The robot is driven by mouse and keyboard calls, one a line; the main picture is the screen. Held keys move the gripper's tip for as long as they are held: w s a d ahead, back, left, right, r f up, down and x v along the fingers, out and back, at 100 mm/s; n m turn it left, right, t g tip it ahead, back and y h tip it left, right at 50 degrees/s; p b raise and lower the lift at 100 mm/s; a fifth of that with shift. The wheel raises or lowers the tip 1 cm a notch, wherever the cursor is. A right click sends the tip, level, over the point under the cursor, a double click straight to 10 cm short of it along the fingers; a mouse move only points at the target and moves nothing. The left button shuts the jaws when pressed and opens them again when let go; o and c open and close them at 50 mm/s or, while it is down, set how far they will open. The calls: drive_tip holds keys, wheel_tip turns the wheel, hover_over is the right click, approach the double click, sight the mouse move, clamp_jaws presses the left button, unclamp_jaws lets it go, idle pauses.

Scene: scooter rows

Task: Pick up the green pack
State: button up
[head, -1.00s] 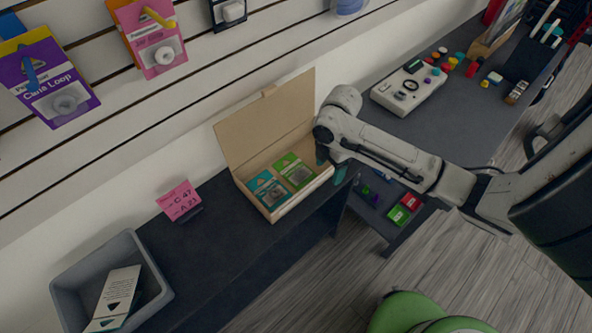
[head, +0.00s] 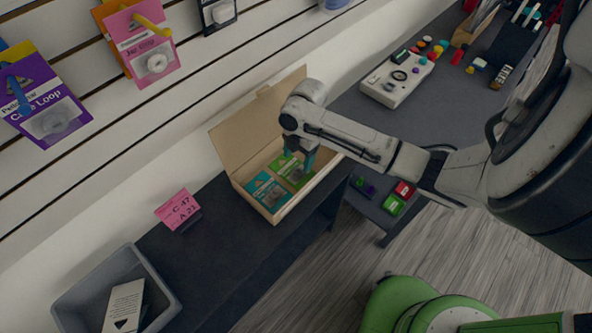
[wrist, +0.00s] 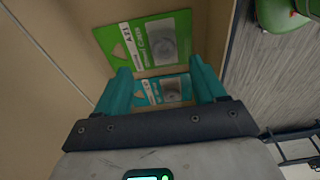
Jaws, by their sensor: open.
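The green pack (head: 297,178) lies in the right part of an open cardboard box (head: 246,140), beside a teal pack (head: 266,190). My gripper (head: 298,158) is over the box at the green pack, its teal fingers apart and pointing down, hiding part of the pack. In the wrist view the green pack (wrist: 138,42) lies flat beyond the fingertips, and the teal pack (wrist: 164,90) shows between the fingers of my gripper (wrist: 158,64). Nothing is between the jaws that I can see as held.
The box stands on a dark bench (head: 220,235). A pink sign (head: 178,208) and a grey bin (head: 75,305) with a white pack stand to its left. Its raised lid leans near the slatted wall. Red and green packs (head: 394,205) lie on a lower shelf at right.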

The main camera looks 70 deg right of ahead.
sight(298, 169)
drive_tip(key=f, duration=0.4)
drive_tip(key=shift+s+a+f+p, duration=0.2)
drive_tip(key=shift+a+f+p, duration=0.1)
drive_tip(key=shift+f+p, duration=0.1)
drive_tip(key=shift+c, duration=0.4)
drive_tip(key=c, duration=1.1)
